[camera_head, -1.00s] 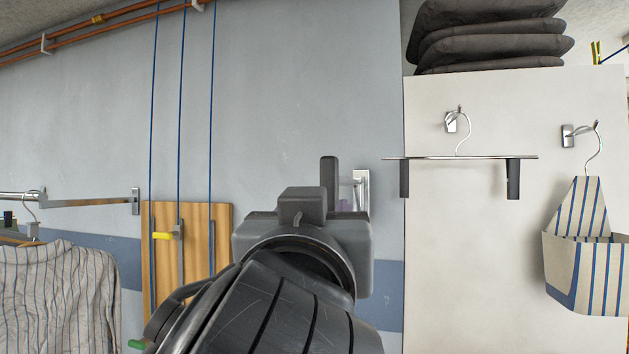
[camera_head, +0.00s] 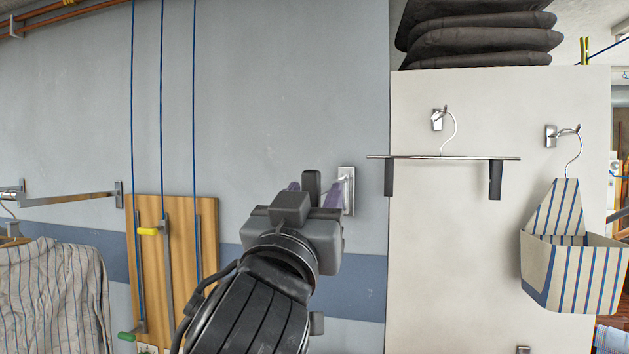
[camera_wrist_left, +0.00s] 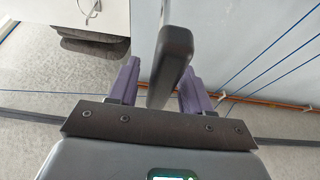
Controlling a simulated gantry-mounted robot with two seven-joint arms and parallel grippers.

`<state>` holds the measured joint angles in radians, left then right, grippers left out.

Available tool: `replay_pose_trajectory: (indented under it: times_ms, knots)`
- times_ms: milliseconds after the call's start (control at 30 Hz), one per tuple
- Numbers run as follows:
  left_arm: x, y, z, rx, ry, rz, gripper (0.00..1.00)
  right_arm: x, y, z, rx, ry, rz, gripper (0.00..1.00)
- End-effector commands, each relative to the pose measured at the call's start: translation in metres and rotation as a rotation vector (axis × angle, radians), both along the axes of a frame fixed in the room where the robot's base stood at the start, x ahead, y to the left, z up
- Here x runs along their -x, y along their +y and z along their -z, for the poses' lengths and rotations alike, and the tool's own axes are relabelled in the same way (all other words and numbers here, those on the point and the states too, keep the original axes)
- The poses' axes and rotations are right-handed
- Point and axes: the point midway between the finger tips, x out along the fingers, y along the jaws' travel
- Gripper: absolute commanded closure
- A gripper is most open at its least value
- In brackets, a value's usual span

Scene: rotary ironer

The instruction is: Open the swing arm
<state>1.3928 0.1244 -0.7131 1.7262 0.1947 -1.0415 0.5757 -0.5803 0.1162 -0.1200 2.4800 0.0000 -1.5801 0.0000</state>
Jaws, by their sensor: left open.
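The swing arm shows as a dark padded end (camera_head: 311,182) beside a silver wall plate (camera_head: 347,188) on the grey wall. In the left wrist view the dark end (camera_wrist_left: 171,65) is a rounded bar with a thin metal rod beyond it. My left gripper (camera_head: 314,191) is open, its purple fingers on either side of the dark end. In the left wrist view the left gripper (camera_wrist_left: 160,88) straddles the bar, with a small gap at the left finger; contact on the right is unclear. My gripper body hides most of the swing arm in the head view. My right gripper is not in view.
A white panel (camera_head: 450,270) stands close right, with a hanger board (camera_head: 445,157) and a striped bag (camera_head: 570,260) on hooks. Left are a wooden board (camera_head: 180,260), blue cords, a wall rail (camera_head: 75,200) and a striped shirt (camera_head: 50,290). The wall above is clear.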

Motion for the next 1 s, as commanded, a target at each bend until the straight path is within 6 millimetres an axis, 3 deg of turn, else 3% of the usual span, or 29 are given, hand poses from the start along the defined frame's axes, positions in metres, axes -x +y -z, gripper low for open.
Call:
replay_pose_trajectory:
  times_ms: [200,500,800,1000]
  knots:
    - [-0.0108,-0.0028,-0.0049,0.000,0.000,0.000,0.51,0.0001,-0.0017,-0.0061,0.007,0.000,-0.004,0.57]
    - [-0.0118,-0.0030,-0.0045,0.000,0.000,0.000,0.53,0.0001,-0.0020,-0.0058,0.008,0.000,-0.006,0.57]
    - [-0.0117,-0.0030,-0.0046,0.000,0.000,0.000,0.99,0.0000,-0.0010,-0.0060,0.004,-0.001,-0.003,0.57]
    - [-0.0116,-0.0028,-0.0046,0.000,0.000,0.000,1.00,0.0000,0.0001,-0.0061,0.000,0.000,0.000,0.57]
